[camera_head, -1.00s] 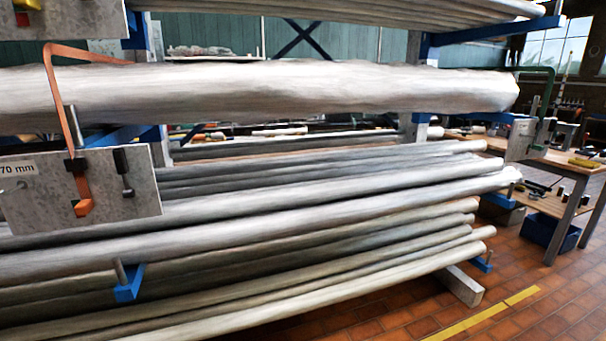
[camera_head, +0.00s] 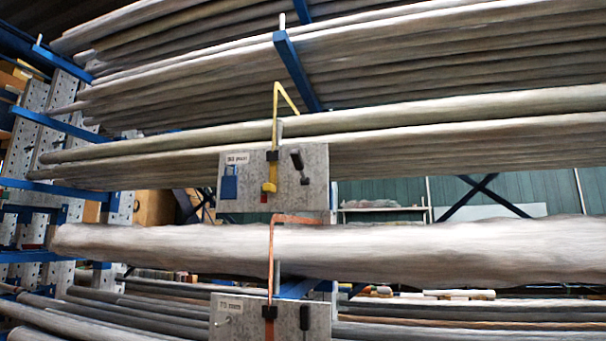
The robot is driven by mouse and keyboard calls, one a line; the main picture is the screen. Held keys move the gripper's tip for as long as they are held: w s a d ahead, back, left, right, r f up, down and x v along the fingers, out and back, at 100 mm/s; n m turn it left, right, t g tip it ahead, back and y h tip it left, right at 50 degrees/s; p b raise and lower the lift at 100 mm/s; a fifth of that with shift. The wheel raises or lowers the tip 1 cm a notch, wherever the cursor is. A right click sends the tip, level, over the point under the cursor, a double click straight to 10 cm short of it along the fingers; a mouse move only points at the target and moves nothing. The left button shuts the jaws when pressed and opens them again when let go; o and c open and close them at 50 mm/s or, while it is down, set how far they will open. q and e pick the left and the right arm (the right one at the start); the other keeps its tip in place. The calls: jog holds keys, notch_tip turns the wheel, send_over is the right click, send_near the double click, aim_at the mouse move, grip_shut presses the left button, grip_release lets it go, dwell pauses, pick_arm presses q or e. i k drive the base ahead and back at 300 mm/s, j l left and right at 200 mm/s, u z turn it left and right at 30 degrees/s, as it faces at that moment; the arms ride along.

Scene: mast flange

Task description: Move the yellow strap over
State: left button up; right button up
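The yellow strap (camera_head: 275,130) is on the upper grey plate (camera_head: 301,193). It rises from a dark clip on the plate, bends at a peak and slopes down to the right against the pipes behind. Its lower yellow end (camera_head: 269,187) hangs on the plate face, close to a small red mark. A black-handled lever (camera_head: 298,162) and a blue padlock-shaped item (camera_head: 229,183) are on the same plate, either side of the strap. Neither of my grippers is in view.
An orange strap (camera_head: 271,255) runs from a lower plate (camera_head: 240,318) up to a thick pale pipe (camera_head: 420,252). Long pipes fill the rack above and below. Blue rack arms (camera_head: 296,68) stick out between them. Perforated uprights (camera_head: 30,125) stand at left.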

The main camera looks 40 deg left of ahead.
aim_at(270, 187)
jog(key=u, duration=1.3)
